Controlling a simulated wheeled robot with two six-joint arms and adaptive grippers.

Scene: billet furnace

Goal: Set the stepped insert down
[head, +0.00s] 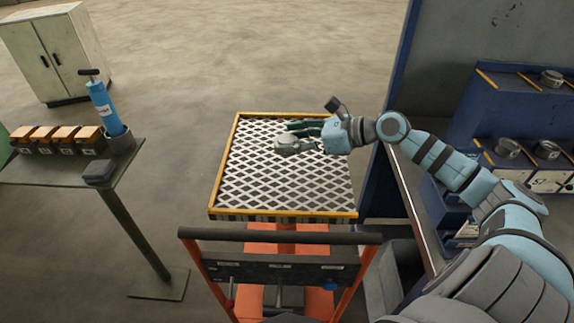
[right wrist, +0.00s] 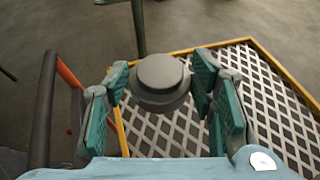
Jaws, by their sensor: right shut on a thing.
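The stepped insert (right wrist: 161,80) is a grey round piece with a narrower raised top. My right gripper (right wrist: 161,88) is shut on it, with green-padded fingers on both sides. In the head view the right gripper (head: 303,134) reaches in from the right over the lift table (head: 232,185), which has a white lattice top and a yellow rim. The insert (head: 288,147) shows there as a grey shape at the gripper's end, over the far half of the top. I cannot tell whether its underside touches the lattice. My left gripper is out of view.
The lattice top is otherwise bare. An orange cart frame with a dark handle bar (head: 280,236) stands in front. A stand (head: 130,172) at left holds a blue pump (head: 104,108) and several orange-topped blocks. A blue rack (head: 480,130) with grey rings is at right.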

